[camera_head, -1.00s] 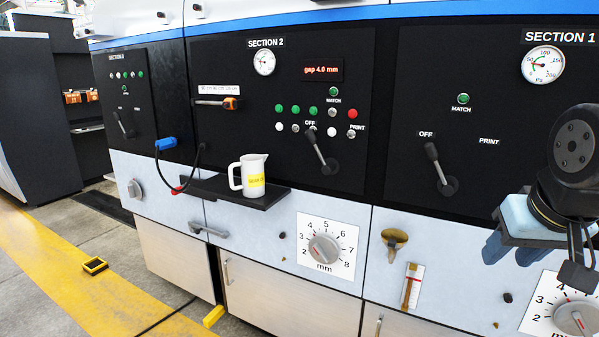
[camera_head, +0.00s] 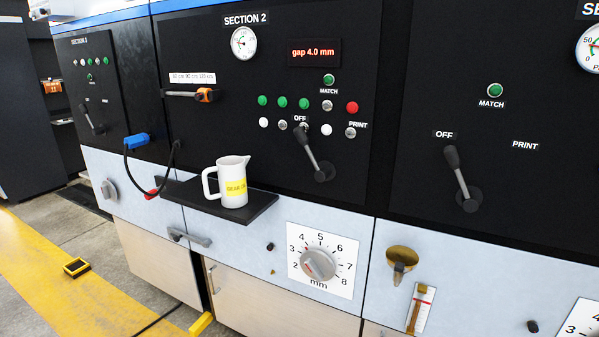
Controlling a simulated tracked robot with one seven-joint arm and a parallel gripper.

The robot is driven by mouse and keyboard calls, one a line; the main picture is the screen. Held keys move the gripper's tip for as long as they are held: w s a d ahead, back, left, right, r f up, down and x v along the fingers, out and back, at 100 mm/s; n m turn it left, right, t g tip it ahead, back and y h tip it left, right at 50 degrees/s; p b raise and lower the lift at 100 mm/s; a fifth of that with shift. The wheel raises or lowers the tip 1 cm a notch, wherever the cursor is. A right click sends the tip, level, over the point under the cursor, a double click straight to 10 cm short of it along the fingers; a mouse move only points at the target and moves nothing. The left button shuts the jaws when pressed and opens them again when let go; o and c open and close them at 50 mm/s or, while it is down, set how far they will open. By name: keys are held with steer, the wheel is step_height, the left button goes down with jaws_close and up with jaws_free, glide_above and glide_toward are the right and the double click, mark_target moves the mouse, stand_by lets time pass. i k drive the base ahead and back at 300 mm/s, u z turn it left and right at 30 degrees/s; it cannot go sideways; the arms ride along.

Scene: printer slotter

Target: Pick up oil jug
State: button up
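The oil jug (camera_head: 231,184) is a white pitcher with a yellow label, a spout at the upper right and a handle on its left side. It stands upright on a small black shelf (camera_head: 258,207) that juts from the front of the machine, below the Section 2 panel. Nothing touches the jug or blocks it from view. My gripper is not in view in the current head view.
Left of the jug, a black cable with a blue plug (camera_head: 136,141) hangs against the panel. Below are a grey handle (camera_head: 190,238) and a gap dial (camera_head: 319,264). Levers, buttons and a brass fitting (camera_head: 401,259) stick out rightward. Floor at left is mostly clear.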

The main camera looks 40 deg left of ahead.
mark_target(231, 170)
steer(key=u, duration=0.15)
steer(key=i, duration=0.15)
steer(key=z, duration=1.35)
steer(key=k, duration=2.7)
steer(key=u, duration=1.3)
steer(key=i, duration=1)
